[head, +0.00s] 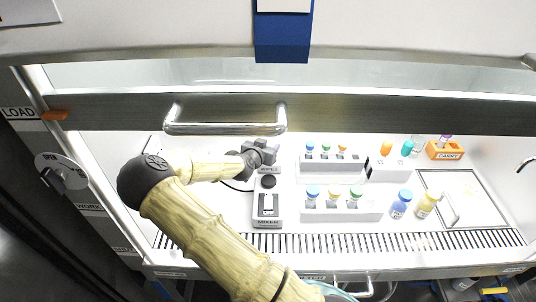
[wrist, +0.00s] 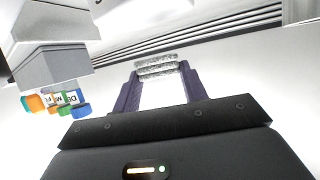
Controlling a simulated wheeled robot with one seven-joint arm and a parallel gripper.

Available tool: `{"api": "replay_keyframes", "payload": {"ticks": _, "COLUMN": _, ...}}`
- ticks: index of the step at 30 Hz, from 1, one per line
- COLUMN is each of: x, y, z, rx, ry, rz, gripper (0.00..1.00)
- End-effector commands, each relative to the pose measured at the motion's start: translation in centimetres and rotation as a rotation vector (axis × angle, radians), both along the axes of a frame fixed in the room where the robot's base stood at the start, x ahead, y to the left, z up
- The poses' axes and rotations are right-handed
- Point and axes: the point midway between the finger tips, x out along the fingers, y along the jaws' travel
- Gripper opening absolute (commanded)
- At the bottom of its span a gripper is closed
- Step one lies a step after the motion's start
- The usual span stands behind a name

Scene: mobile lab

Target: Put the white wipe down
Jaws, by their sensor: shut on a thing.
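My gripper (wrist: 157,70) is shut on a pale, mottled strip, the white wipe (wrist: 157,67), which spans the gap between its two dark fingertips in the wrist view. The wipe's full shape is hard to make out against the bright white surface. In the head view my gripper (head: 262,151) is inside the cabinet, at the left part of the white work surface, behind the mixer (head: 268,208). I cannot make out the wipe there. I cannot tell whether it touches the surface below.
A rack (head: 340,208) with capped tubes stands right of the mixer, with another tube rack (head: 330,164) behind it. Blue (head: 400,204) and yellow (head: 427,204) bottles stand further right, beside a tray (head: 470,197). An orange carrier (head: 445,151) is at the back right. The raised sash handle (head: 225,128) hangs above.

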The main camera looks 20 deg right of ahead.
Motion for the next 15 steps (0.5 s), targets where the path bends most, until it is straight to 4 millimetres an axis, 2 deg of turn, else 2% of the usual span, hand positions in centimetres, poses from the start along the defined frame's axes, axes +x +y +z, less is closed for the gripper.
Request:
{"api": "replay_keyframes", "payload": {"ticks": 7, "x": -0.1, "y": -0.1, "z": -3.3, "rx": -0.002, "ry": 0.003, "rz": -0.001, "gripper": 0.14}}
{"api": "replay_keyframes", "payload": {"ticks": 15, "x": 0.0, "y": 0.0, "z": -3.9, "rx": -0.001, "ry": 0.001, "rz": -0.001, "gripper": 0.14}}
